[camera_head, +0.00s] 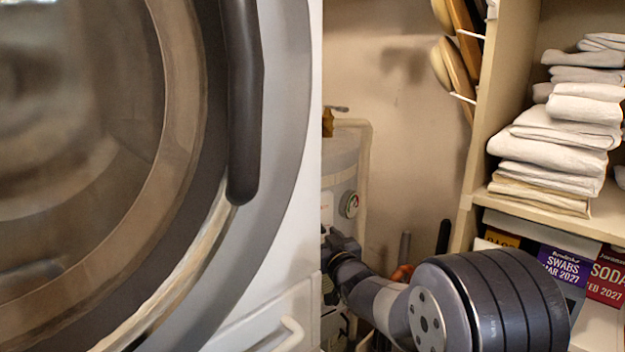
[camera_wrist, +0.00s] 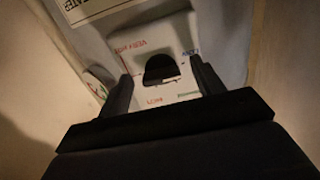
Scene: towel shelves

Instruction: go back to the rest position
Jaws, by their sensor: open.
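My gripper (camera_wrist: 160,68) is open in the wrist view, with its two dark fingers apart. A dark knob (camera_wrist: 161,69) on a white control panel (camera_wrist: 150,35) with heat markings shows between the fingers. I cannot tell whether the fingers touch the knob or panel. In the head view, my arm reaches from the lower right back to the grey water heater (camera_head: 340,160). The gripper end lies low in front of the heater, and its fingers are hard to make out there.
A large front-loading washer or dryer (camera_head: 300,170) fills the left, close to my arm. A shelf unit (camera_head: 505,90) stands at right with folded towels (camera_head: 560,130) and labelled boxes (camera_head: 565,265) below. A round gauge (camera_head: 350,204) sits on the heater. Bare wall (camera_head: 400,140) lies between.

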